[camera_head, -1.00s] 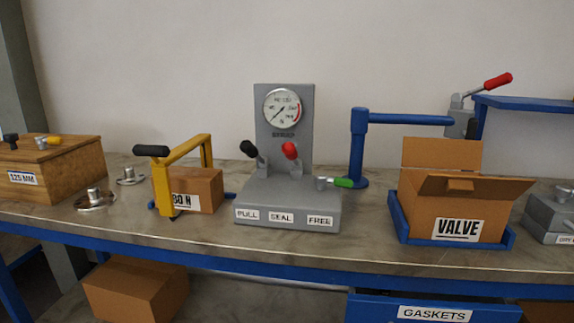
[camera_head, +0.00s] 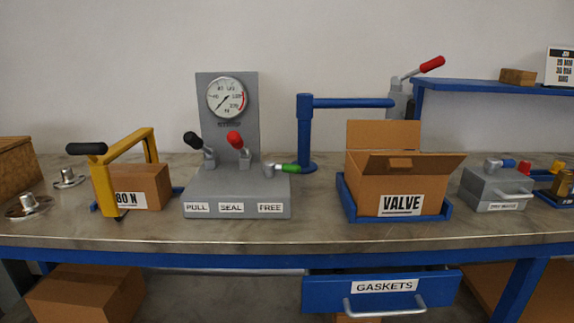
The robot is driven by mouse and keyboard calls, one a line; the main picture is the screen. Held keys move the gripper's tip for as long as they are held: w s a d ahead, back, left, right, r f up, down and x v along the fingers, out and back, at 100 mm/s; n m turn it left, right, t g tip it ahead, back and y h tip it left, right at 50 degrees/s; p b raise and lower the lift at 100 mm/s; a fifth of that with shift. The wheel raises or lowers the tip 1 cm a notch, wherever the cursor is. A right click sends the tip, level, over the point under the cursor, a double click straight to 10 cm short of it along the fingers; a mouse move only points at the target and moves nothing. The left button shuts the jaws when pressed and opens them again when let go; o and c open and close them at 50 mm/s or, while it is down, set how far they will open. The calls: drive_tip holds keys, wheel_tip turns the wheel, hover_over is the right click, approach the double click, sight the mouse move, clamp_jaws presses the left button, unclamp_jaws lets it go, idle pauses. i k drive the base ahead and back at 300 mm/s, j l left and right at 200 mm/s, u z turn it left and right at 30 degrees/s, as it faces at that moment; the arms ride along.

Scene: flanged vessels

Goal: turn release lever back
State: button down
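A grey test stand (camera_head: 236,204) with a round gauge (camera_head: 226,97) stands left of the middle of the bench. Its base carries the labels PULL, SEAL and FREE. Another red-handled lever (camera_head: 431,64) stands at the back beside the blue shelf. Which lever is the release lever is not labelled legibly. My gripper is not in view.
A yellow frame (camera_head: 103,187) with a black grip stands left of the stand. A blue post with a side arm (camera_head: 306,130) rises behind right. An open VALVE box (camera_head: 365,189) sits in a blue tray (camera_head: 432,211). The GASKETS drawer (camera_head: 325,294) protrudes below.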

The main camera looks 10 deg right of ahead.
sight(285, 168)
drive_tip(key=i+l+u, duration=0.1)
drive_tip(key=i, duration=0.35)
drive_tip(key=i+l, duration=0.2)
drive_tip(key=i, duration=0.2)
drive_tip(key=j+u, duration=0.05)
